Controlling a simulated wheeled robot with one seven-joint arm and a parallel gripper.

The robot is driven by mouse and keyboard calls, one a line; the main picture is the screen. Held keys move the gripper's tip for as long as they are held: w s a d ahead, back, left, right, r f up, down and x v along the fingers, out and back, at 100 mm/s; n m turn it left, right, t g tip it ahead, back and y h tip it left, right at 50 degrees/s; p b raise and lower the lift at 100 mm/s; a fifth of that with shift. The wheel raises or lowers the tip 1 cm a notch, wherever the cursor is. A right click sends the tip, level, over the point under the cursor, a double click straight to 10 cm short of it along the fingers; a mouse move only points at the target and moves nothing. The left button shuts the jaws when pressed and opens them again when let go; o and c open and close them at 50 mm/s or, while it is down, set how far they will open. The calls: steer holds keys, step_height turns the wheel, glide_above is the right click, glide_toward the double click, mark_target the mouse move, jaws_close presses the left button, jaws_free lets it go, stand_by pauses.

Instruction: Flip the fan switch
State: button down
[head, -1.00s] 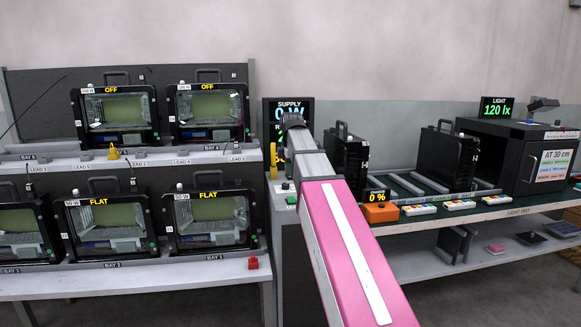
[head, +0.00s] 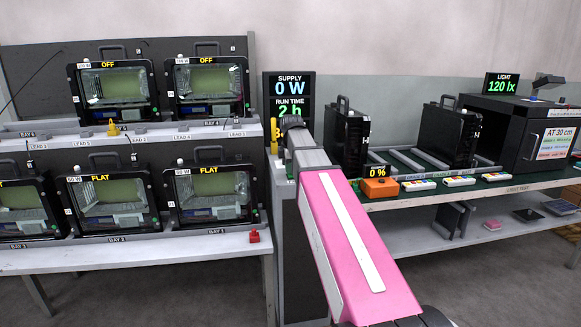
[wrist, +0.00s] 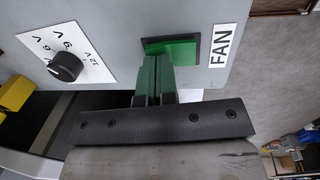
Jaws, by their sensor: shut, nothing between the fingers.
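The fan switch (wrist: 180,50) is a green rocker in a black frame on a grey panel in the wrist view. A white FAN label (wrist: 222,46) is beside it on the right. My gripper (wrist: 157,62) has its two green-and-dark fingers together, with nothing between them. The tips overlap the lower left part of the switch in the picture; I cannot tell whether they touch it. In the head view my pink arm reaches to the grey supply cabinet (head: 288,255), and the fingers cannot be made out there.
A black knob (wrist: 65,66) on a white dial plate is left of the switch. A supply display (head: 289,97) reads 0 W and 2 h. Floodlight housings stand in bays on the left rack (head: 130,244). The right bench (head: 470,192) holds black housings and an orange box (head: 380,187).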

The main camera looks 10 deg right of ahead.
steer(key=shift+f, duration=0.2)
stand_by(0.4)
steer(key=shift+s+r, duration=0.2)
steer(key=shift+s, duration=0.55)
steer(key=shift+r, duration=0.15)
steer(key=shift+a+r, duration=0.1)
steer(key=shift+r, duration=0.1)
step_height(320, 180, up, 13)
steer(key=s, duration=0.1)
steer(key=shift+s+r, duration=0.15)
steer(key=shift+s, duration=0.15)
